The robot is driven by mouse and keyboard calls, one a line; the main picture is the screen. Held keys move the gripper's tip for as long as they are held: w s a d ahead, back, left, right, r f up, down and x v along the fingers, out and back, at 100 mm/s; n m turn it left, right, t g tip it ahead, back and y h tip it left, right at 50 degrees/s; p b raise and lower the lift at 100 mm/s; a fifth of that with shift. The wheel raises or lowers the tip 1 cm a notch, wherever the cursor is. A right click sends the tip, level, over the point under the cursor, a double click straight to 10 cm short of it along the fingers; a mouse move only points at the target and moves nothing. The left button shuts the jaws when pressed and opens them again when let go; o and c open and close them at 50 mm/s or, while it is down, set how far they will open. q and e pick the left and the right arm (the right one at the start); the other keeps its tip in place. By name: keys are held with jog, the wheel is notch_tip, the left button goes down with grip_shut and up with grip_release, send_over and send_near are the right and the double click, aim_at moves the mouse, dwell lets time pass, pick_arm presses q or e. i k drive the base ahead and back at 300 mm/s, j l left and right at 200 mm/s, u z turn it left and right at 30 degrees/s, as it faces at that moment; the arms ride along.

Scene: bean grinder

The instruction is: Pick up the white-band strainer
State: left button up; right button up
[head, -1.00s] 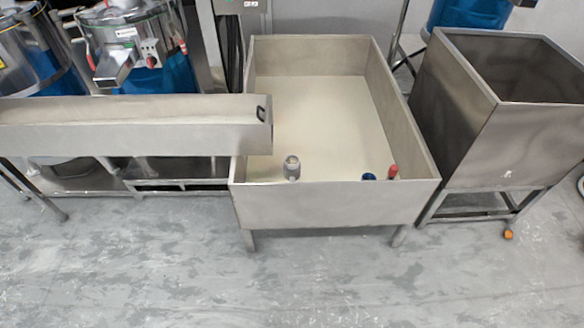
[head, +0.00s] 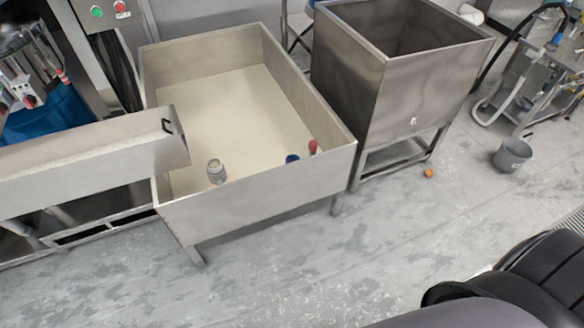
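I cannot make out a white-band strainer in the head view. In the steel tub (head: 256,206), a small grey jar-like object (head: 216,172) stands near the front wall. A small blue object (head: 292,159) and a red-topped object (head: 312,147) show at the tub's front right. All of them are too small to identify surely. Dark rounded parts of my own arm fill the lower right corner. No gripper fingers show, and neither gripper is in view.
A deep steel bin (head: 420,95) on a stand is right of the tub. A grey bucket (head: 512,156) sits on the floor farther right. A steel chute (head: 85,150) reaches over the tub's left edge. The floor in front is clear.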

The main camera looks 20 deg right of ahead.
aim_at(214, 167)
jog(key=z, duration=0.75)
jog(key=i+l+u, duration=0.25)
jog(key=l, duration=0.25)
jog(key=i, duration=0.05)
